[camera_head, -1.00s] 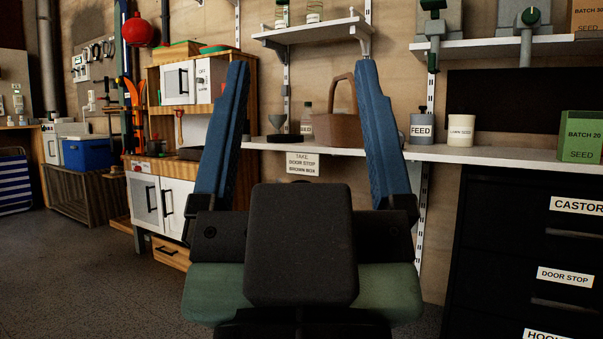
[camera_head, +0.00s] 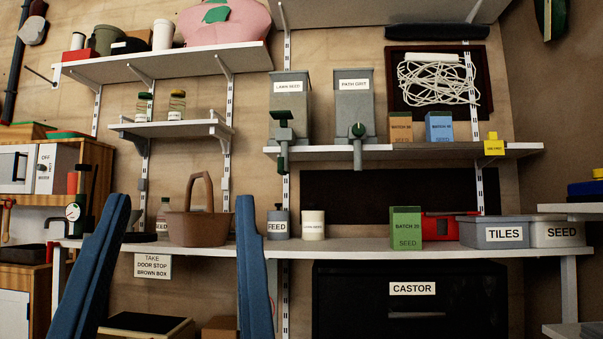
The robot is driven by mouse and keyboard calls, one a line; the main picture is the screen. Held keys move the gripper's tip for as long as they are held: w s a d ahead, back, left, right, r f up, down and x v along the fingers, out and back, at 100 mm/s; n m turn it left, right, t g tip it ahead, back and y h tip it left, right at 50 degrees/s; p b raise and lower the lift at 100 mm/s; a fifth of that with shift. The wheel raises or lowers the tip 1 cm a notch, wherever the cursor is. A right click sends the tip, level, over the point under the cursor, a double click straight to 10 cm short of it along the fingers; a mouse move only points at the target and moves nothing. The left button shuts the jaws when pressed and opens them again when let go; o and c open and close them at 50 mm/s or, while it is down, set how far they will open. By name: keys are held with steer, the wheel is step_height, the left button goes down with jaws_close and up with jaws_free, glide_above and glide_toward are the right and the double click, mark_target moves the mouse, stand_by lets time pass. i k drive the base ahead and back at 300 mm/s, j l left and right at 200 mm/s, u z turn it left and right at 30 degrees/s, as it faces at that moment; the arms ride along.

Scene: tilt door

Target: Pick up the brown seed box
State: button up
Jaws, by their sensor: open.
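A small brown box (camera_head: 400,127), with a batch label that is only partly readable, stands upright on the middle-right shelf (camera_head: 375,152). It is between a grey PATH GRIT dispenser (camera_head: 353,103) and a blue box (camera_head: 439,127) of similar shape. My gripper (camera_head: 181,200) is at the lower left, with its two blue fingers wide apart. The gripper's base is out of frame.
A green seed box (camera_head: 407,228), a red item (camera_head: 442,226) and grey TILES (camera_head: 492,232) and SEED (camera_head: 556,232) bins stand on the long lower shelf. A LAWN SEED dispenser (camera_head: 289,97) stands farther left.

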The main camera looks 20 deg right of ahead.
mark_target(399, 126)
steer(key=z, duration=1.05)
